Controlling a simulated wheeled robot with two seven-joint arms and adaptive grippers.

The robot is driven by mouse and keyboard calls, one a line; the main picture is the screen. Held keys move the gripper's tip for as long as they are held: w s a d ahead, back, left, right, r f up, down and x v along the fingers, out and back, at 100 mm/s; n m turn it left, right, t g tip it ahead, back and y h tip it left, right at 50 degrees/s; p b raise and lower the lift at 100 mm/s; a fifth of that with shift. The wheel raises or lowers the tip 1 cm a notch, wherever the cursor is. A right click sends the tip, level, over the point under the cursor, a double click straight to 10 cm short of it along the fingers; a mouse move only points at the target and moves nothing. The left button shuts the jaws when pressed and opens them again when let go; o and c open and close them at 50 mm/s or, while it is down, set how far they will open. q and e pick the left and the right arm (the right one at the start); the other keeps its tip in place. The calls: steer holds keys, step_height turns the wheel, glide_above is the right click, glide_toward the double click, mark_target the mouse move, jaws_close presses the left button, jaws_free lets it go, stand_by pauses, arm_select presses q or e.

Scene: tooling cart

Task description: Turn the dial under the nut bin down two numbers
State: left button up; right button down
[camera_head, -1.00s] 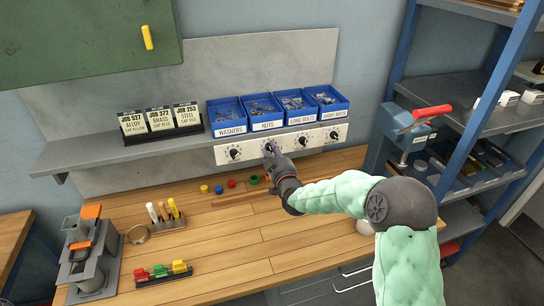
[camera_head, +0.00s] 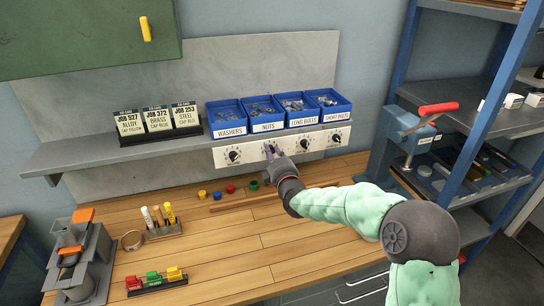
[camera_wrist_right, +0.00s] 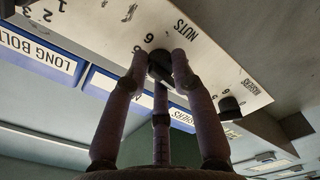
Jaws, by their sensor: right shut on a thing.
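The nut bin (camera_head: 262,112) is a blue bin labelled NUTS on the shelf, second from the left. Below it is a white dial panel (camera_head: 230,162) with a row of black dials. My right gripper (camera_head: 272,150) reaches up to the panel under the nut bin. In the right wrist view, its fingers (camera_wrist_right: 163,58) are shut around the black nuts dial (camera_wrist_right: 160,67), beside the printed word NUTS. The dial's pointer is hidden by the fingers, so its setting cannot be read. My left gripper is not in view.
The washers dial (camera_head: 233,155) is left of my gripper and the long bolts dial (camera_head: 304,143) is right of it. Small coloured caps (camera_head: 230,189) lie on the bench below. A red-handled clamp (camera_head: 411,135) stands at the right.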

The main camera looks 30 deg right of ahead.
steer(key=shift+s+d+f+n, duration=0.1)
steer(key=shift+f+n, duration=0.45)
steer(key=shift+n, duration=0.35)
steer(key=c, duration=1.2)
jaws_free()
steer(key=shift+d, duration=0.1)
steer(key=shift+o, duration=0.8)
steer(key=shift+d+r, duration=0.1)
steer(key=shift+d, duration=0.05)
steer(key=shift+r, duration=0.3)
steer(key=v, duration=1.2)
